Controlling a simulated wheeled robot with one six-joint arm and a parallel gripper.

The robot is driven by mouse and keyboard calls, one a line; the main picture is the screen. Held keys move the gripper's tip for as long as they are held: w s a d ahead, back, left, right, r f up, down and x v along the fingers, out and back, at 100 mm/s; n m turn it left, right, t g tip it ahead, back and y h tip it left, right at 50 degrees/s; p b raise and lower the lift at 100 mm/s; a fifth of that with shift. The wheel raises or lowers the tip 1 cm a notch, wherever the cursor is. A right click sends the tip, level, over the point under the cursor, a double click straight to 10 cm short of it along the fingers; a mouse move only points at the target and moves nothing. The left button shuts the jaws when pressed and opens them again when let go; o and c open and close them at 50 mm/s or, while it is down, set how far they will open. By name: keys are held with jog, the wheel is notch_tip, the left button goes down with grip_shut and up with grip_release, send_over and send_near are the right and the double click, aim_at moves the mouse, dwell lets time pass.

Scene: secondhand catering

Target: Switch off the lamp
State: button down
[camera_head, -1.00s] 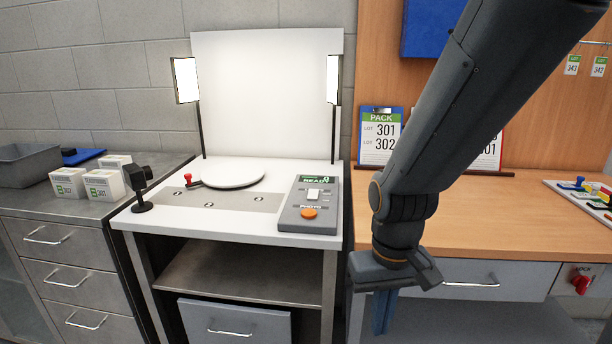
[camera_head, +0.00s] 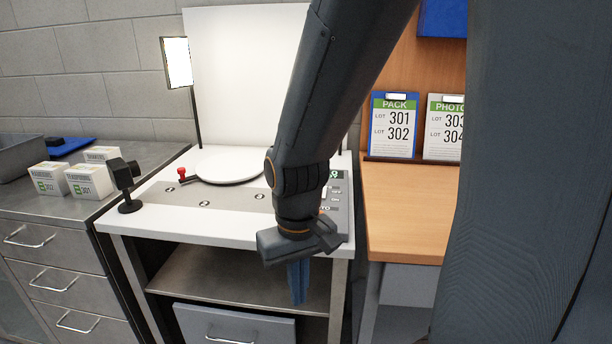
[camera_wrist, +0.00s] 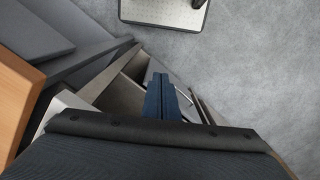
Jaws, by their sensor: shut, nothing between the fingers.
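A lit lamp panel (camera_head: 177,63) stands on a thin black post at the back left of the white photo table (camera_head: 160,219). The second lamp panel is hidden behind my arm in the head view. The control box (camera_head: 339,206) at the table's right is mostly covered by my arm; its switch and orange button cannot be made out. My gripper (camera_head: 298,283) is shut and empty, pointing down in front of the table's front edge. Its blue fingers (camera_wrist: 166,98) also show in the wrist view, together and with nothing between them.
A white turntable (camera_head: 229,166), a red-knobbed lever (camera_head: 182,174) and a black camera stand (camera_head: 126,186) are on the table. White boxes (camera_head: 92,181) sit on the left counter. A wooden desk (camera_head: 405,212) with lot signs (camera_head: 393,126) stands at the right. Bare floor (camera_wrist: 260,70) shows in the wrist view.

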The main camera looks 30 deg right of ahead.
jog(key=w+d+r+n+p, duration=0.1)
jog(key=w+d+r+n, duration=0.1)
jog(key=w+r, duration=0.2)
jog(key=w+d+r+n+p, duration=0.2)
jog(key=w+d+r, duration=0.1)
jog(key=w+r, duration=0.1)
jog(key=w+d+r+n+t+p, duration=0.1)
jog(key=w+d+r+p, duration=0.1)
jog(key=w+r, duration=0.3)
jog(key=shift+w+d+r+n, duration=0.1)
jog(key=shift+w+d+n, duration=0.2)
jog(key=shift+w+n, duration=0.15)
jog(key=w+d+r+n+p, duration=0.3)
jog(key=w+d+r+n, duration=0.2)
jog(key=w+d+r, duration=0.2)
notch_tip(320, 180, up, 3)
jog(key=shift+w+d+h, duration=0.3)
jog(key=shift+d+h, duration=0.1)
jog(key=shift+d, duration=0.55)
jog(key=shift+f, duration=0.1)
jog(key=f+p, duration=0.1)
jog(key=f, duration=0.3)
jog(key=w+f+p, duration=0.1)
jog(key=f, duration=0.4)
jog(key=d+f+p, duration=0.1)
jog(key=f, duration=0.3)
jog(key=shift+w+f, duration=0.2)
jog(key=shift+f, duration=0.15)
